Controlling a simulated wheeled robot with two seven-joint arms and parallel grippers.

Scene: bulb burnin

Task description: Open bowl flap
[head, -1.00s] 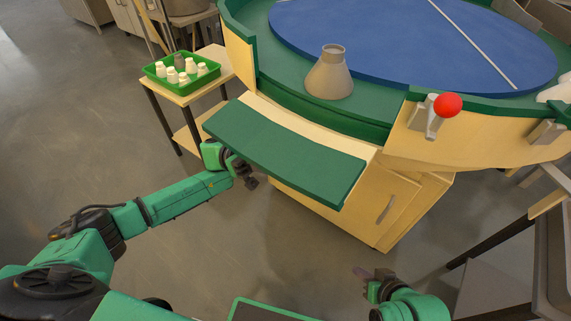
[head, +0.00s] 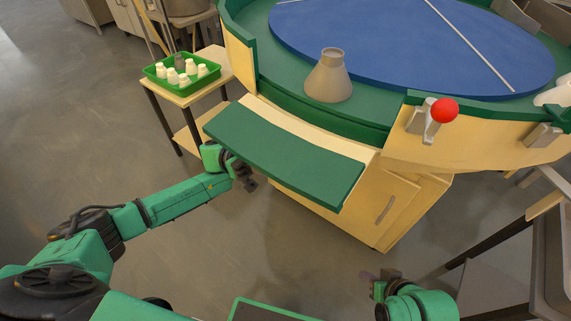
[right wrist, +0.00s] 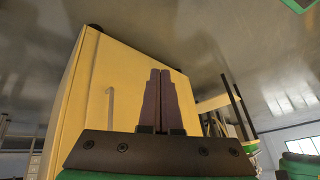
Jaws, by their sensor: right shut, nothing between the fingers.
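The round bowl table has a green rim (head: 245,50) and a blue disc (head: 400,40). At its front, a green flap panel (head: 285,155) sticks outward through a gap in the rim, roughly flat, with a pale strip along its inner edge. My left gripper (head: 247,180) is at the flap's left part, low by its outer edge; its fingers are too small and dark to read. My right gripper (head: 378,277) is low in front of the cabinet, apart from the flap. In the right wrist view its fingers (right wrist: 167,100) are together and empty.
A grey cone (head: 328,78) stands on the bowl's green ledge behind the flap. A red-knobbed lever (head: 433,120) is on the right wall. Below is a wooden cabinet with a handle (head: 385,209). A green tray (head: 160,80) of white bottles stands on a side table at left.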

